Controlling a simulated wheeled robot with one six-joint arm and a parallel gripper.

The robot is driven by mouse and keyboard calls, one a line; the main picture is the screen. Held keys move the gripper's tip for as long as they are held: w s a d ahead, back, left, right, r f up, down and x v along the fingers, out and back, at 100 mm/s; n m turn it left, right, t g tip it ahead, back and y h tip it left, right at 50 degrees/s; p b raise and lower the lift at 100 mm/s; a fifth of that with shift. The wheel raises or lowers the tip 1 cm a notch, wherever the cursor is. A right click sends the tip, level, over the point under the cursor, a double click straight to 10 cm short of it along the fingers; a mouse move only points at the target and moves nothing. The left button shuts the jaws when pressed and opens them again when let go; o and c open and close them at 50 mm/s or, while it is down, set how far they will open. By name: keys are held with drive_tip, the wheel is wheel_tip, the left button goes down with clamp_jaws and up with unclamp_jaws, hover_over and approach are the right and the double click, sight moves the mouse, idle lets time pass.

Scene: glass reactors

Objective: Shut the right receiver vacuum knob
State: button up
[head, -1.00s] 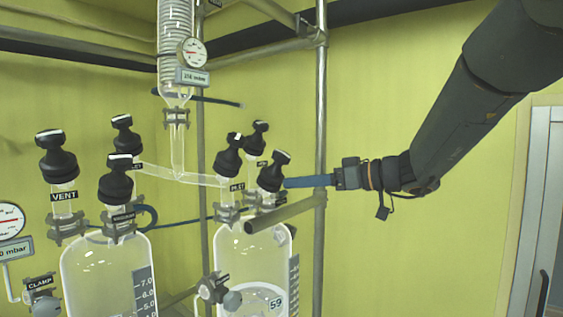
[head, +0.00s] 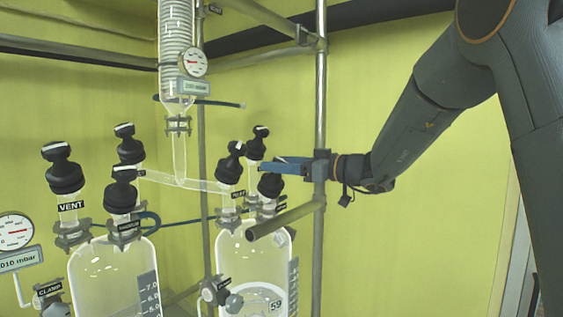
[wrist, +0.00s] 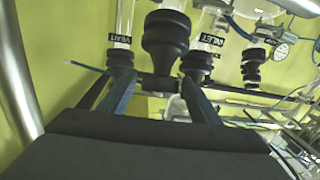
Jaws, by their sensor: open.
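The right receiver (head: 240,262) is a clear glass vessel with three black knobs on top. Its front right knob (head: 270,185) has its top partly hidden by my fingers. The inlet knob (head: 231,168) stands left of it, and a back knob (head: 258,140) behind. I cannot read the label of the front right knob. My gripper (head: 268,164) is open, its blue fingers at the height of that knob's top. In the wrist view my gripper (wrist: 148,82) points at a large black knob (wrist: 166,42), with nothing gripped. Whether a finger touches it, I cannot tell.
A grey horizontal bar (head: 285,220) lies just below the knob, and a vertical pole (head: 320,90) stands close to my wrist. The left vessel (head: 110,270) carries several similar knobs. A glass column (head: 178,50) hangs behind.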

drive_tip(key=c, duration=1.1)
drive_tip(key=shift+o, duration=0.2)
drive_tip(key=b, duration=0.9)
drive_tip(key=shift+w+f+m+t+h, duration=0.25)
drive_tip(key=shift+w+m+t+h, duration=0.05)
drive_tip(key=shift+m+t, duration=0.1)
drive_tip(key=m+t+b, duration=0.1)
drive_tip(key=b, duration=0.7)
drive_tip(key=shift+s+m+h+b, duration=0.1)
drive_tip(key=shift+m+h+b, duration=0.2)
drive_tip(key=shift+h, duration=0.1)
drive_tip(key=shift+s+m+t+h+b, duration=0.1)
drive_tip(key=shift+m+t+h+b, duration=1.4)
drive_tip(key=shift+b, duration=1.5)
drive_tip(key=shift+m+b, duration=0.3)
drive_tip(key=shift+m, duration=0.1)
